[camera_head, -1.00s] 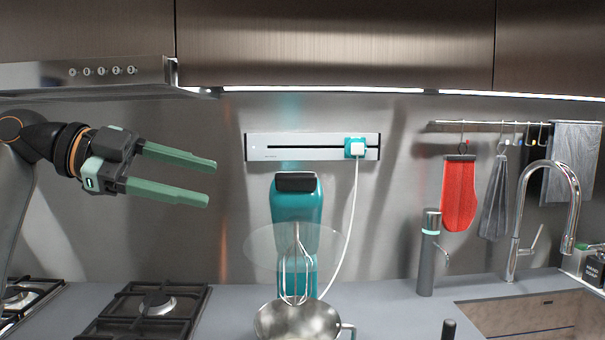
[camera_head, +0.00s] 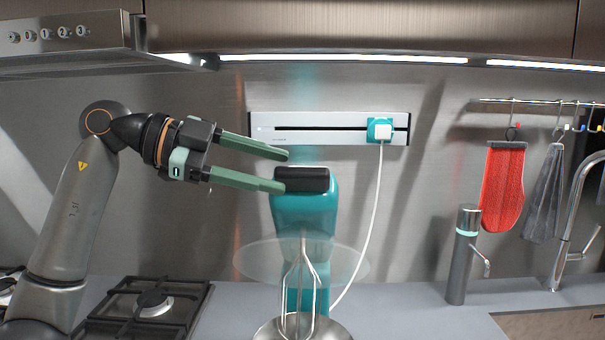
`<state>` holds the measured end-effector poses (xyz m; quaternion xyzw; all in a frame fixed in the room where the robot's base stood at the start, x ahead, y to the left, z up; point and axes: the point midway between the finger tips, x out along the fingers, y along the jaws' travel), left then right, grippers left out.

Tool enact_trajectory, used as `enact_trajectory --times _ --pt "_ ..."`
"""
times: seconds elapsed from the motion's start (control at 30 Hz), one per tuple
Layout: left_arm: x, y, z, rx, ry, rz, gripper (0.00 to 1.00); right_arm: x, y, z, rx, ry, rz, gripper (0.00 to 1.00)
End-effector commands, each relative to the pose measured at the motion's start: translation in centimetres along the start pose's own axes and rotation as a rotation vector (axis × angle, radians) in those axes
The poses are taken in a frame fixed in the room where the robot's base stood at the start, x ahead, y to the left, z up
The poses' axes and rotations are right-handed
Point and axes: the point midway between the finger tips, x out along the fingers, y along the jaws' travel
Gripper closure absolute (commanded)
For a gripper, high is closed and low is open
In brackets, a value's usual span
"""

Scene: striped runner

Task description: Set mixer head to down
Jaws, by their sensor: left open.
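The teal stand mixer (camera_head: 303,215) stands on the counter at the middle of the head view. Its head (camera_head: 302,200) looks raised, with a black end piece (camera_head: 302,180) on top and a wire whisk (camera_head: 301,280) hanging in front. A clear disc-shaped guard (camera_head: 262,260) surrounds the whisk. The metal bowl (camera_head: 270,329) sits below, cut off by the bottom edge. My left gripper (camera_head: 286,170) is open and empty, its green fingers pointing right. The fingertips are at the left of the black end piece, overlapping it in the picture; contact cannot be told. My right gripper is not in view.
A gas hob (camera_head: 140,308) lies at the left under a range hood (camera_head: 70,35). A wall rail (camera_head: 325,128) holds the mixer's plug (camera_head: 380,129) and white cord. A slim tap (camera_head: 463,255), a red mitt (camera_head: 503,188) and a curved faucet (camera_head: 572,230) are at the right.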

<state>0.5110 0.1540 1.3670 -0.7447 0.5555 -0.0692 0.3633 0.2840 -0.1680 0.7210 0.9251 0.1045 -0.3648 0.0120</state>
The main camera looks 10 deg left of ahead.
Motion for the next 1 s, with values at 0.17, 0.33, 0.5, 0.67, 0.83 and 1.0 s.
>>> enact_trajectory --times 0.17,0.33,0.5,0.67,0.83,1.0 --pt "3.3 0.0 -0.1 -0.001 0.002 0.003 0.43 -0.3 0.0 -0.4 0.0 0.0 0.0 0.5" --pt "4.9 0.0 0.0 -0.001 0.0 0.001 0.43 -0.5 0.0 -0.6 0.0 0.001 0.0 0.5" --pt "5.4 0.0 0.0 -0.001 0.0 0.0 0.43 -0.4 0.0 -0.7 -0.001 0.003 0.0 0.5" --pt "5.4 0.0 0.0 -0.001 0.0 0.0 0.43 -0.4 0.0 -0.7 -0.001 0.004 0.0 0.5" --pt "5.4 0.0 0.0 -0.001 -0.001 0.0 0.58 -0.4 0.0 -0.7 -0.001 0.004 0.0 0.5" --pt "5.3 0.0 0.0 -0.001 -0.001 0.001 0.77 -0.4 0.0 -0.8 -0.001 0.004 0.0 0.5"
